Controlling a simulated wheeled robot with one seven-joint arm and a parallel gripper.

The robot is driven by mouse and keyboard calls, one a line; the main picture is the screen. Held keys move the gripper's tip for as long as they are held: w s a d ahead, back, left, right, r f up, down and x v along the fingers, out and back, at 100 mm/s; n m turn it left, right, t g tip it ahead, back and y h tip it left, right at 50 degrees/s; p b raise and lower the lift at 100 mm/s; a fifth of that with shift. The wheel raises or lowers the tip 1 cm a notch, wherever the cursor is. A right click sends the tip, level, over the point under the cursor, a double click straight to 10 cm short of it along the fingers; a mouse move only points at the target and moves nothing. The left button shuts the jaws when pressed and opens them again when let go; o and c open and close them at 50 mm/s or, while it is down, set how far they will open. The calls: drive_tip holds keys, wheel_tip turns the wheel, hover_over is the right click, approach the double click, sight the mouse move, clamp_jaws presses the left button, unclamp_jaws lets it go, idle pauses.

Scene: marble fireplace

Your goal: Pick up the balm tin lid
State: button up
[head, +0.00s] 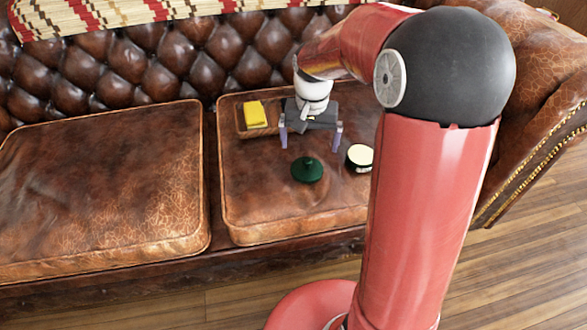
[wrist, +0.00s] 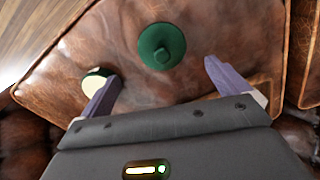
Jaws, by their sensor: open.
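The balm tin lid (head: 307,169) is a dark green disc with a small raised knob, lying on the right seat cushion of the brown leather sofa. It also shows in the wrist view (wrist: 161,46), knob facing the camera. My gripper (head: 311,143) is open and empty, behind the lid in the head view. In the wrist view my gripper (wrist: 162,72) has its two purple fingers spread, with the lid beyond the gap between them. A round tin (head: 359,156) with a cream top and dark side stands right of the lid; I take it to be the balm tin.
A brown tray (head: 241,127) holding a yellow block (head: 255,113) sits behind and left of my gripper. The tufted backrest (head: 160,55) rises behind. The tin (wrist: 95,85) is close beside the left finger in the wrist view. The left cushion (head: 100,190) is clear.

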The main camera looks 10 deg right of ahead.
sight(308, 159)
drive_tip(key=shift+a+f, duration=0.1)
drive_tip(key=shift+f, duration=0.35)
wheel_tip(308, 159, down, 7)
drive_tip(key=shift+w+f+b, duration=0.15)
drive_tip(key=shift+b, duration=0.25)
drive_tip(key=c, duration=0.8)
drive_tip(key=shift+c, duration=0.2)
wheel_tip(308, 159, up, 19)
drive_tip(key=p, duration=0.2)
drive_tip(key=d+f+b, duration=0.1)
drive_tip(key=d+f, duration=0.4)
drive_tip(key=d, duration=0.3)
drive_tip(key=d+f, duration=0.4)
drive_tip(key=d, duration=0.3)
drive_tip(key=shift+f+b, duration=2.55)
drive_tip(key=shift+f, duration=0.55)
